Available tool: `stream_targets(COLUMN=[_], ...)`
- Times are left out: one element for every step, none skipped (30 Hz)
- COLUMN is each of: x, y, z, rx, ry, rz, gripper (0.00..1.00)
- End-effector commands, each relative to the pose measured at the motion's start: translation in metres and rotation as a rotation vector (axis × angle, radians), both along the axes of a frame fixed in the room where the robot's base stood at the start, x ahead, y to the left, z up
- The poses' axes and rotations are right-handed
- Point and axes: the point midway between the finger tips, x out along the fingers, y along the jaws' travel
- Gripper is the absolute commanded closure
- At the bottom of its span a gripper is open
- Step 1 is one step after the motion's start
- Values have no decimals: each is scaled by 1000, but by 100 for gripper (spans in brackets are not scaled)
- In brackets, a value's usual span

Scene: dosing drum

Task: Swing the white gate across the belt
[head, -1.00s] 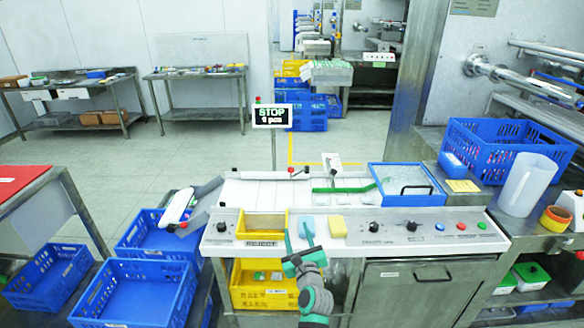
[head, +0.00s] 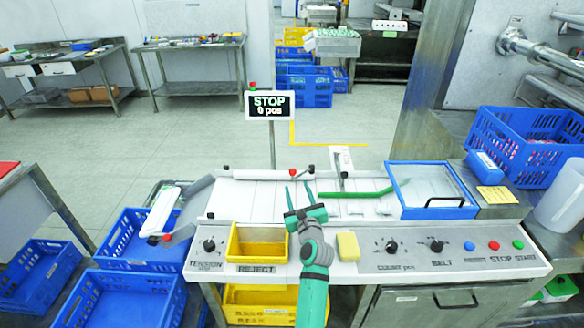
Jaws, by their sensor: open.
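A thin white bar with a red knob (head: 271,174), which looks like the white gate, lies along the far edge of the pale belt (head: 245,200). Its dark end is at the left and its other end is near the green bar (head: 357,193). My gripper (head: 299,190) is over the belt, its two fingers spread and pointing at the bar near the red knob. Nothing is between the fingers. They appear just short of the bar; I cannot tell whether they touch it. My arm hides part of the front panel.
A blue-framed clear lid (head: 433,203) covers the belt's right end. A yellow reject bin (head: 258,254) and a yellow sponge (head: 348,247) flank my arm. A sign (head: 270,105) reading STOP stands behind. A white chute-like piece (head: 162,211) is at left. The belt's left part is clear.

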Motion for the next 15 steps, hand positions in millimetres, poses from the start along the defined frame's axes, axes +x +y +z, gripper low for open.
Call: stream_targets(x=[4, 8, 13, 17, 21, 28, 33, 39, 46, 51, 56, 62, 67, 71, 76], y=[0, 0, 0, 1, 1, 2, 3, 4, 5, 7, 8, 9, 11, 12, 13], z=[1, 1, 1, 2, 1, 2, 1, 2, 2, 1, 2, 1, 1, 1, 1], rx=[0, 0, 0, 0, 0, -1, -1, -1, -2, -2, -1, 0, -1, -1, -1], ry=[-1, -1, -2, -2, -2, -2, -1, -2, -2, -1, -1, -2, -1, -1, -1], rz=[-1, -2, -3, -3, -3, -3, -3, -4, -4, -3, -3, -3, -2, -1, -2], gripper=[57, 57, 57, 57, 57, 57, 57, 57, 57, 57, 57, 57, 57, 57, 57])
